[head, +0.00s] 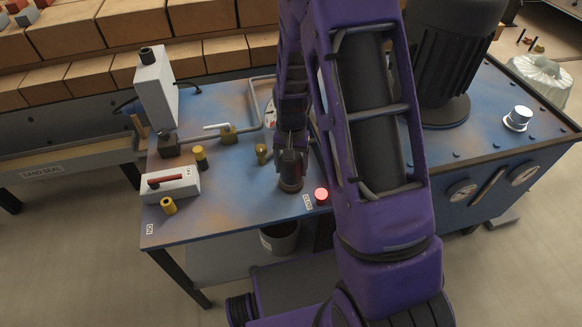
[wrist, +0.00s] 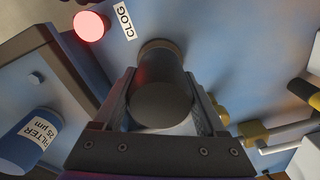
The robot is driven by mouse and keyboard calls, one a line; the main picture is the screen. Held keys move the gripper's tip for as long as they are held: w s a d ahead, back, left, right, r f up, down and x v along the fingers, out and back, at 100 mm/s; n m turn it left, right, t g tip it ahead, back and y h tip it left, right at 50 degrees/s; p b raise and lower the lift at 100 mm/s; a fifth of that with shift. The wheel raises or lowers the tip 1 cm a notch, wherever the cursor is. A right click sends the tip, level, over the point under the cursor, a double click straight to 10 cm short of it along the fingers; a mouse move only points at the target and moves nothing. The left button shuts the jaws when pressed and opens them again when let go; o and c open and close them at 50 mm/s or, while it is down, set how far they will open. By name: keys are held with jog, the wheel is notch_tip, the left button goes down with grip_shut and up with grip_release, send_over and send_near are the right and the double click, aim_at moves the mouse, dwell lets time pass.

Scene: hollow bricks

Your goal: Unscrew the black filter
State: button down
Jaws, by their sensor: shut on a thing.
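The black filter (wrist: 162,100) is a dark upright cylinder with a brownish rim or collar at its far end, in the middle of the wrist view. My gripper (wrist: 163,92) is shut on it, with one finger on each side. In the head view my gripper (head: 292,158) points down onto the blue table, and the lower part of the black filter (head: 290,184) shows beneath it. Most of the filter is hidden there by the fingers. I cannot tell whether it is still threaded on its seat.
A lit red lamp (head: 321,195) stands close by, beside a CLOG label (wrist: 124,21). A blue filter marked 25 µm (wrist: 32,140) is at the wrist view's lower left. A pipe with a brass valve (head: 228,134) lies left. A large dark motor (head: 440,70) stands right.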

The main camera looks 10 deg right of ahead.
jog(key=shift+n, duration=0.4)
jog(key=shift+n, duration=1.3)
jog(key=shift+n, duration=1.5)
jog(key=shift+n, duration=1.4)
jog(key=n+p, duration=0.1)
jog(key=n, duration=0.1)
jog(key=shift+r+n, duration=0.1)
jog(key=shift+n, duration=0.2)
grip_release()
